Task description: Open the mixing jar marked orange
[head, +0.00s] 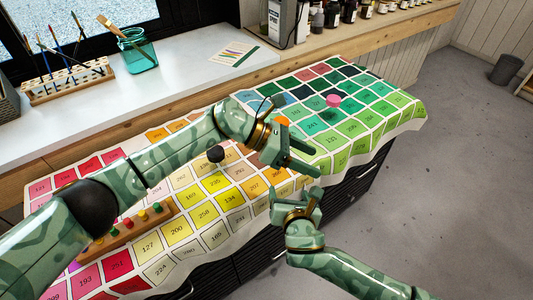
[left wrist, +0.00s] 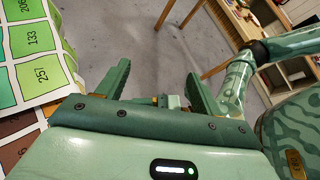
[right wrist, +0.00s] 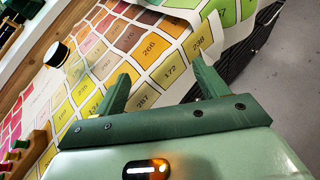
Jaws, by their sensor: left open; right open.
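A small jar with a round black lid (head: 215,154) stands on the swatch cloth, beside my left forearm. In the right wrist view the jar (right wrist: 57,54) shows a black top with a gold and pale band; I cannot read a mark on it. A pink round piece (head: 333,100) sits on the green swatches. A bit of orange (head: 283,121) shows behind my left gripper, mostly hidden; I cannot tell whether it is a jar. My left gripper (head: 316,161) is open and empty over the cloth's front edge. My right gripper (head: 296,192) is open and empty just below it.
The numbered swatch cloth (head: 210,212) covers the table. A wooden rack with coloured pegs (head: 130,231) lies front left, partly behind my left arm. A brush rack (head: 68,84) and teal glass (head: 138,55) stand on the white sill.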

